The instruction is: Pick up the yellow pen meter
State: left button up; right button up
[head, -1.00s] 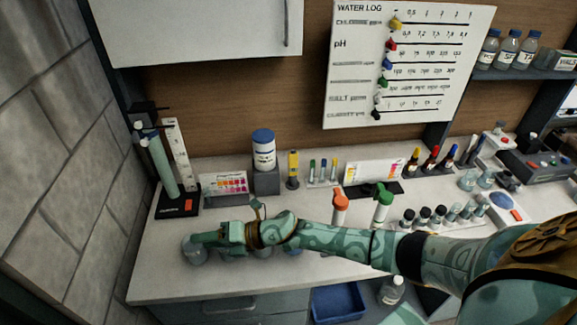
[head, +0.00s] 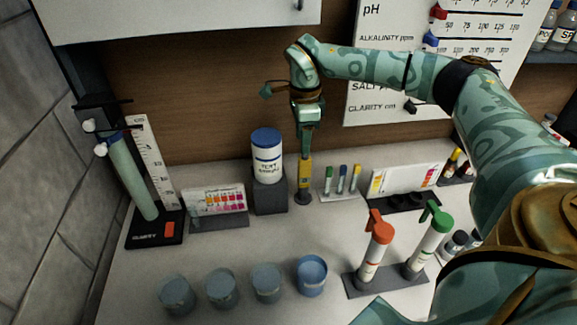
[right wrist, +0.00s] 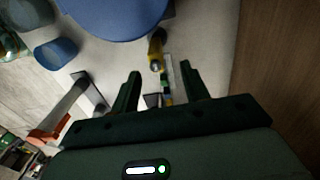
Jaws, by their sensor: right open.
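The yellow pen meter (head: 304,175) stands upright in a small dark base on the counter, just right of the white tub with a blue lid. My right gripper (head: 305,150) points straight down right above the pen meter, and its fingers overlap the meter's top in the head view. In the right wrist view the open fingers (right wrist: 159,70) stand apart, with the yellow pen meter (right wrist: 156,46) showing between and beyond their tips. Whether they touch it cannot be told. My left gripper is not in view.
The blue-lidded tub (head: 267,155) stands on a grey block close left of the meter. A small rack of vials (head: 341,182) is close right. Several blue-grey cups (head: 222,288) and two capped tubes in a stand (head: 385,278) are in front. The wall board (head: 430,70) hangs behind.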

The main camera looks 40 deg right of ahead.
aim_at(305, 158)
jog(key=f, duration=0.3)
jog(key=shift+s+d+f+b, duration=0.15)
jog(key=shift+s+f+b, duration=0.1)
jog(key=shift+s+b, duration=0.15)
notch_tip(305, 158, down, 4)
jog(key=shift+s+r+b, duration=0.1)
jog(key=shift+r+b, duration=0.1)
jog(key=shift+b, duration=0.15)
jog(key=shift+f, duration=0.1)
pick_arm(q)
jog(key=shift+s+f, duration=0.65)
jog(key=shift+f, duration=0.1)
pick_arm(e)
grip_shut()
